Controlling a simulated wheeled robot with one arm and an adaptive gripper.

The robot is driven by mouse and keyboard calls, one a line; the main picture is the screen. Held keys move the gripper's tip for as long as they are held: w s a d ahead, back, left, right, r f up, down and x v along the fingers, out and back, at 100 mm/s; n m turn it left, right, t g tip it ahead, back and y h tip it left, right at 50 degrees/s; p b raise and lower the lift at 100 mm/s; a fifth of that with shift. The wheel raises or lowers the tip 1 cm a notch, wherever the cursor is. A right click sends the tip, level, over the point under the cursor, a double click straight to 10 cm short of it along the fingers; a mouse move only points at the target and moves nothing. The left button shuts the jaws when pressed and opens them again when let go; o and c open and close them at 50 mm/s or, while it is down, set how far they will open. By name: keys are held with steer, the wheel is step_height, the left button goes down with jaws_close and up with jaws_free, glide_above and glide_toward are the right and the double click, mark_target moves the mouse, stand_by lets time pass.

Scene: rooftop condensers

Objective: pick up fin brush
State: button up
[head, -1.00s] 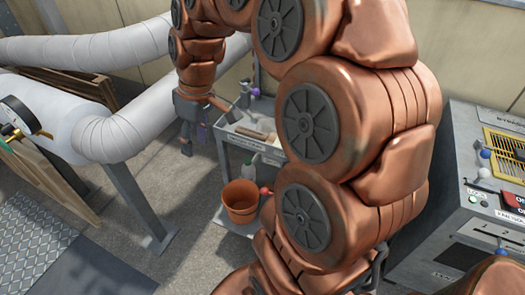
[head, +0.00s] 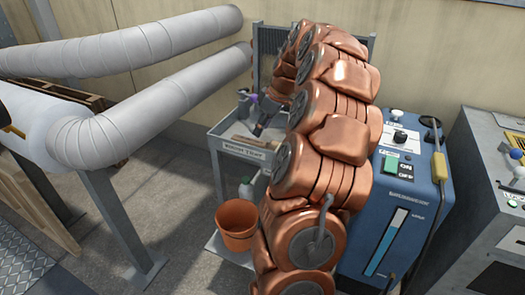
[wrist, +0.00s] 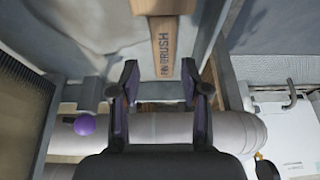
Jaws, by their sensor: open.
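The fin brush (wrist: 164,45) shows in the wrist view as a wooden handle lettered "FIN BRUSH", at the top middle. My gripper (wrist: 158,88) is open, with its two dark fingers either side of the handle's near end in the picture. I see no contact, and the height gap is hard to judge. In the head view my gripper (head: 260,131) is low over the grey tool cart (head: 240,151). A tan piece beside it in the tray may be the brush, but it is small and partly hidden by my arm.
A terracotta bucket (head: 237,226) and a spray bottle (head: 246,189) stand on the cart's lower level. A blue machine (head: 395,205) stands right of the cart. White wrapped pipes (head: 120,50) run at the left. A purple ball (wrist: 85,124) shows in the wrist view.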

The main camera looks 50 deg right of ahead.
mark_target(252, 140)
steer(key=x, duration=0.2)
steer(key=b+x, duration=0.1)
steer(key=x, duration=0.3)
steer(key=shift+w+a+f, duration=0.2)
steer(key=shift+w+a, duration=0.15)
steer(key=shift+a, duration=0.1)
steer(key=shift+r, duration=0.1)
jaws_close()
